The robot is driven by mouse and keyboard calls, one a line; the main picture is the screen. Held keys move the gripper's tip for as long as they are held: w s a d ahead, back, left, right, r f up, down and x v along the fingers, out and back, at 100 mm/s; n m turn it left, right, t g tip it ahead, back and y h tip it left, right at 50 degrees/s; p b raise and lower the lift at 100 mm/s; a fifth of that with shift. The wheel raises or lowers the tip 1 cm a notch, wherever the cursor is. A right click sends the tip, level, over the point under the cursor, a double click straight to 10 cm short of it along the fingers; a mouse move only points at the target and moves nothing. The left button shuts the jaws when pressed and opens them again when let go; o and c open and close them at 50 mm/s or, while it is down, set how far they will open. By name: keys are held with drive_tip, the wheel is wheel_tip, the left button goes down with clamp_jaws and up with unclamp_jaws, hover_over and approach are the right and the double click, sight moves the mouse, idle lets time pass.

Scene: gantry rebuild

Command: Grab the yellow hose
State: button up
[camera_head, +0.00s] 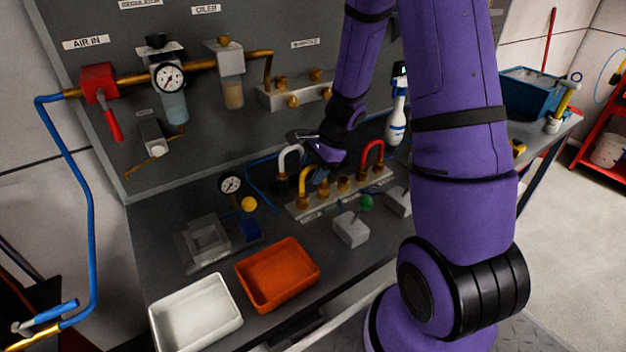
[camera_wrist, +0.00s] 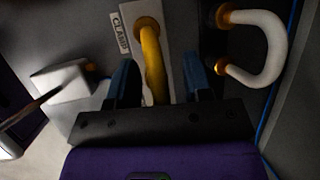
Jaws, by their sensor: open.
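The yellow hose (camera_head: 303,182) is a short bent tube standing on the grey fitting block (camera_head: 297,209) on the bench, between a white hose (camera_head: 284,158) and a red hose (camera_head: 372,152). In the wrist view the yellow hose (camera_wrist: 152,60) runs down between the two blue fingers of my gripper (camera_wrist: 160,85). My gripper also shows in the head view (camera_head: 318,165), right above the yellow hose. The fingers are open, with a gap on both sides of the hose. The hose's lower part in the wrist view is hidden behind my gripper.
The white hose (camera_wrist: 268,45) is close to the right in the wrist view. A grey block with a lever (camera_head: 351,229) stands in front of the fittings. An orange tray (camera_head: 278,273) and a white tray (camera_head: 196,312) sit at the bench's front. A panel with a gauge (camera_head: 170,77) rises behind.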

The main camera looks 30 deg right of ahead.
drive_tip(key=shift+w+a+f, duration=0.1)
drive_tip(key=shift+a+f, duration=0.05)
drive_tip(key=shift+f, duration=0.2)
clamp_jaws()
drive_tip(key=shift+r, duration=0.1)
